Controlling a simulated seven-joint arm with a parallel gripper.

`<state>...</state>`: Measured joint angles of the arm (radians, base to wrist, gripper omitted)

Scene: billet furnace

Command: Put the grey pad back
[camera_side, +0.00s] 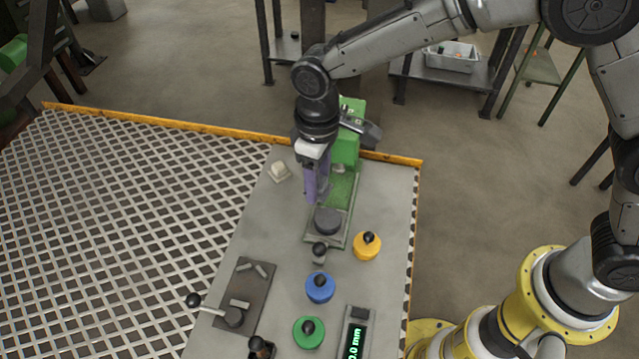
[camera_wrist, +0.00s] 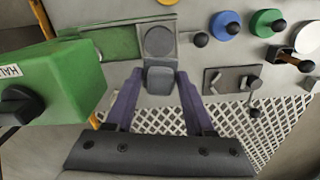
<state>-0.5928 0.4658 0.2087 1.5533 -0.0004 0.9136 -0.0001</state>
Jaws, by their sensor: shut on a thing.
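My gripper (camera_wrist: 160,76) is shut on a grey block-like piece, which I take for the grey pad (camera_wrist: 160,82); it sits between the two purple fingers in the wrist view. In the side view my gripper (camera_side: 315,190) points down beside the green machine (camera_side: 346,148), and the held piece is hidden or too small to make out. A dark round disc (camera_side: 328,220) lies on the plate (camera_side: 338,238) in front of the machine. The disc also shows in the wrist view (camera_wrist: 159,41), just beyond the held piece. I cannot tell whether the piece touches the bench.
A small pale block (camera_side: 280,171) is left of my gripper. Yellow (camera_side: 367,246), blue (camera_side: 320,287) and green (camera_side: 309,332) knobbed discs stand in front. A dark plate with a lever (camera_side: 235,316) is front left. A display (camera_side: 355,338) is front right.

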